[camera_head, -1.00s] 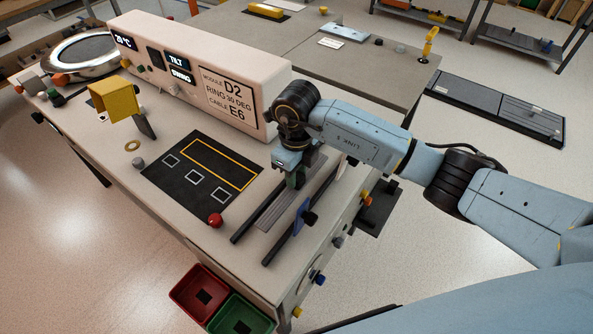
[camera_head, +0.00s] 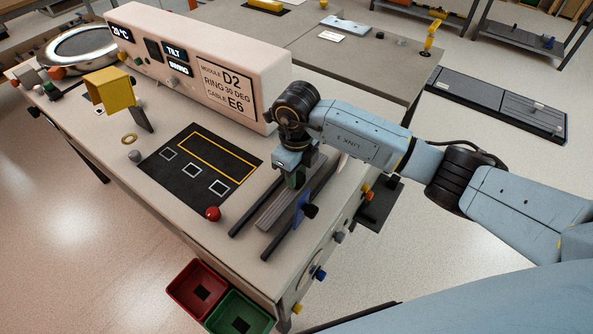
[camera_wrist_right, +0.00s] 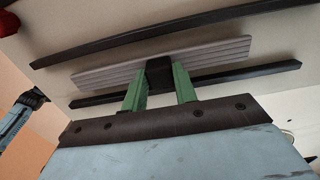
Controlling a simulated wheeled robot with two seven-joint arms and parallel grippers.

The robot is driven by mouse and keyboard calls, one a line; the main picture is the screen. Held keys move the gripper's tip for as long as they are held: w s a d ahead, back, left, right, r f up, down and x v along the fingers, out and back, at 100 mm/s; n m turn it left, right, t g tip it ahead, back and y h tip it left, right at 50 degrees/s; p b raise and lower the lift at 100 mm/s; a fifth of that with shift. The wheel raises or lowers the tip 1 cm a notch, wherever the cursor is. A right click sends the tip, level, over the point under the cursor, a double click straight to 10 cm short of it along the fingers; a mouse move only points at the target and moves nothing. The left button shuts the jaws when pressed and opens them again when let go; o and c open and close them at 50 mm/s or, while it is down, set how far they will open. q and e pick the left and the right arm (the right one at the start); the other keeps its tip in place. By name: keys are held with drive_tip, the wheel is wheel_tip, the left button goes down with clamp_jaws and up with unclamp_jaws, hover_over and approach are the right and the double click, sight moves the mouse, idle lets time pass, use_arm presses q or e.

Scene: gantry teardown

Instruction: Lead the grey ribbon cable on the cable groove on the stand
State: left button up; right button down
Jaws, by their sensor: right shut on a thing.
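The grey ribbon cable (camera_head: 272,215) is a ribbed flat strip lying along the direction of two dark rails on the stand (camera_head: 190,243). My right gripper (camera_head: 293,181) is at its upper part in the head view. In the right wrist view the green fingers of my right gripper (camera_wrist_right: 160,88) are shut on a black block at the middle of the grey ribbon cable (camera_wrist_right: 105,76). The strip shows on both sides of the block, between the rails. I cannot tell its height above the stand. No groove shows clearly. My left gripper is not in the head view.
The dark rails (camera_head: 252,209) flank the strip. A blue clip (camera_head: 300,208) stands at the near rail. A black mat (camera_head: 180,178), a red knob (camera_head: 212,214) and a labelled console (camera_head: 270,75) are nearby. Red (camera_head: 180,293) and green (camera_head: 222,325) bins sit below the front edge.

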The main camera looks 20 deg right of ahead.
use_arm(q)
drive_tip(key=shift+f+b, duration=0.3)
use_arm(e)
drive_tip(key=shift+f, duration=0.35)
drive_tip(key=c, duration=1)
unclamp_jaws()
drive_tip(key=shift+r, duration=0.15)
wheel_tip(320, 180, up, 6)
drive_tip(key=shift+w+p, duration=0.1)
drive_tip(key=shift+p, duration=0.3)
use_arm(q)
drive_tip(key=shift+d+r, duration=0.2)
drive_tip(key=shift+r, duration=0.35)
use_arm(e)
wheel_tip(320, 180, up, 7)
drive_tip(key=shift+r, duration=0.1)
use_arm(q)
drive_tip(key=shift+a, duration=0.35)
